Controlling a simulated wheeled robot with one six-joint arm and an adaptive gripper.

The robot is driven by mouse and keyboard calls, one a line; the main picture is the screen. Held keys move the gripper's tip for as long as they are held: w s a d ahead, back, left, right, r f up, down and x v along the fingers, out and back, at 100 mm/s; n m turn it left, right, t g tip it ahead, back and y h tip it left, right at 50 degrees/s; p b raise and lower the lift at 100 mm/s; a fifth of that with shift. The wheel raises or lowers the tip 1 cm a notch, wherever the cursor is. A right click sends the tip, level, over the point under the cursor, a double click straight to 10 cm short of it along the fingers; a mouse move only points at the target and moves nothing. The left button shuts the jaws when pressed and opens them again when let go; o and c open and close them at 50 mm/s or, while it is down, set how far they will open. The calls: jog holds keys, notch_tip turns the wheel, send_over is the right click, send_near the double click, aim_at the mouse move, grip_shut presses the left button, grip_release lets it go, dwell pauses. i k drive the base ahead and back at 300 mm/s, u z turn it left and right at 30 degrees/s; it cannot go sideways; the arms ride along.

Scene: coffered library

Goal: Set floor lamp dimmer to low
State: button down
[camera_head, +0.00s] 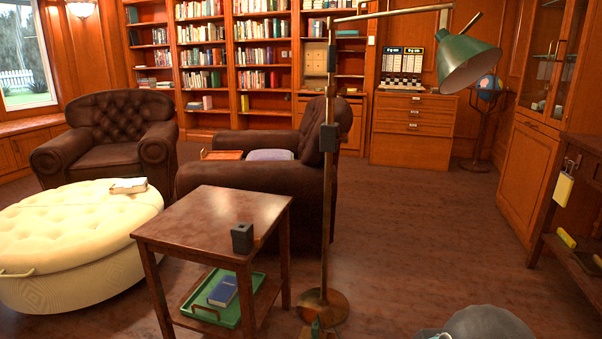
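The floor lamp has a thin upright brass pole (327,220), a round brass base (325,305) on the floor, and a long horizontal arm ending in a green shade (466,62) at the upper right. A dark box (329,137) is fixed on the pole at mid height; it looks like the dimmer, but its setting is too small to read. A small dark block (242,238) with an orange-brown piece beside it stands on the side table. A rounded grey part, probably of my arm, shows at the bottom edge; my gripper is not visible.
The wooden side table (205,207) stands left of the pole, with a green tray (229,311) and blue book on its lower shelf. A leather armchair (250,179) is behind the pole. A cream ottoman (75,225) is at left. Open floor (430,235) lies right of the lamp.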

aim_at(344, 138)
jog(key=k, duration=0.5)
jog(key=z, duration=1.45)
jog(key=i, duration=1.2)
jog(key=u, duration=2.55)
jog(key=i, duration=0.8)
jog(key=u, duration=0.05)
